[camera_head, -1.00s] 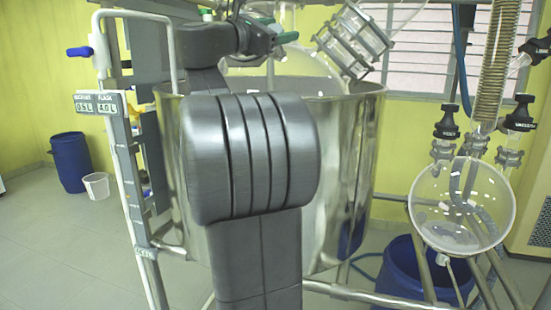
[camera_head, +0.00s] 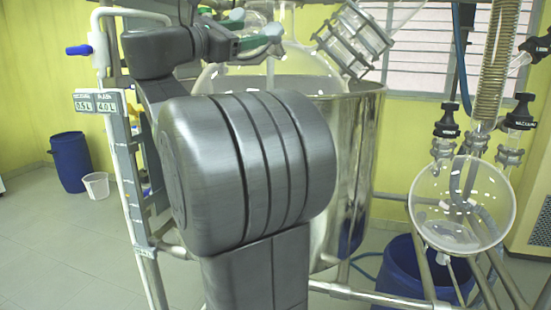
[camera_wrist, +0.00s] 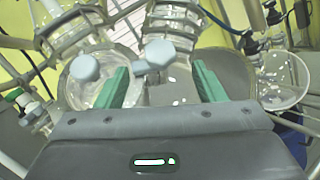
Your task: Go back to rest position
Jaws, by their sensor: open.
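My gripper (camera_head: 262,32) is at the top of the head view, above the rim of the large steel vessel (camera_head: 362,150) and in front of the glass flask in it (camera_head: 310,68). In the wrist view, the two green fingers of my gripper (camera_wrist: 160,84) stand apart with nothing clamped between them. Behind the fingers are glass necks with ribbed joints (camera_wrist: 82,32) and pale round knobs (camera_wrist: 158,52). My own arm hides the left front of the vessel in the head view.
A round glass flask (camera_head: 425,205) with black-capped valves hangs at the right, above a blue bucket (camera_head: 400,262). A metal frame with label plates (camera_head: 98,102) stands at the left. A blue barrel (camera_head: 70,160) and white bucket (camera_head: 97,185) stand on open floor at the far left.

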